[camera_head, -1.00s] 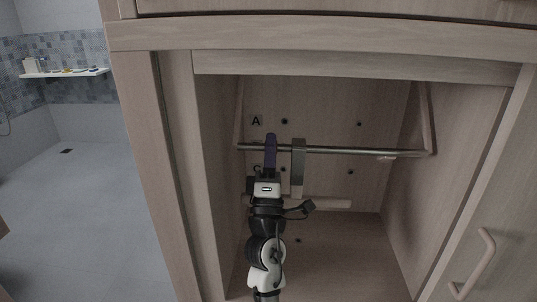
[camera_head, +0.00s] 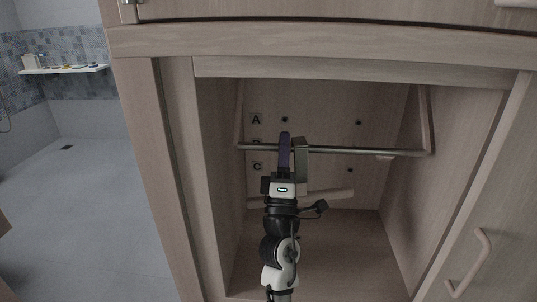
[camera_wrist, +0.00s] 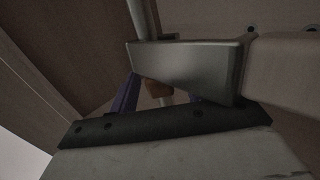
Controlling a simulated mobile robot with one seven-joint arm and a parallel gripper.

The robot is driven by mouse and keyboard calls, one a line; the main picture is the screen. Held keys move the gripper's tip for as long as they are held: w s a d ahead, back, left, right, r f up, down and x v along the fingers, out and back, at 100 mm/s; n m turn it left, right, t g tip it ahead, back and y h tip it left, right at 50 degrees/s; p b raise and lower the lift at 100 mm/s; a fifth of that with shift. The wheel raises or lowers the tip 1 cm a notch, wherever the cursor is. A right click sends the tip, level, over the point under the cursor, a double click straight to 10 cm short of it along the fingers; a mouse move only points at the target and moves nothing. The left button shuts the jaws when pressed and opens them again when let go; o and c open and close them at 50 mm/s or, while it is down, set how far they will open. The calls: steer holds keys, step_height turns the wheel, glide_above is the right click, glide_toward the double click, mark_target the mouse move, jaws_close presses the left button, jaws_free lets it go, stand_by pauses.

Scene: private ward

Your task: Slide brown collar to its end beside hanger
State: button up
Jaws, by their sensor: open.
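A grey metal rail (camera_head: 365,151) runs across the open cabinet. A wooden hanger (camera_head: 327,195) hangs from it by a wide grey flat hook (camera_head: 301,160). My gripper (camera_head: 284,140) has purple fingers and reaches up to the rail, just left of the hook. In the wrist view the hook (camera_wrist: 185,65) crosses in front of the fingers and hides part of the rail (camera_wrist: 141,18). A small brown piece (camera_wrist: 158,89), apparently the collar, shows on the rail below the hook, between the purple fingers. The gripper is open; whether it touches the collar cannot be told.
Labels A (camera_head: 256,119) and C (camera_head: 257,167) are on the back panel; another label is partly behind the rail. Cabinet walls close in on the left and right. A door with a handle (camera_head: 470,264) stands at the right. The cabinet floor is clear.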

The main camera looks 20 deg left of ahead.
stand_by(0.3)
steer(key=b+v, duration=0.9)
steer(key=v, duration=0.4)
steer(key=shift+s+f, duration=0.25)
steer(key=shift+s, duration=0.05)
steer(key=shift+d, duration=0.1)
steer(key=shift+c, duration=0.3)
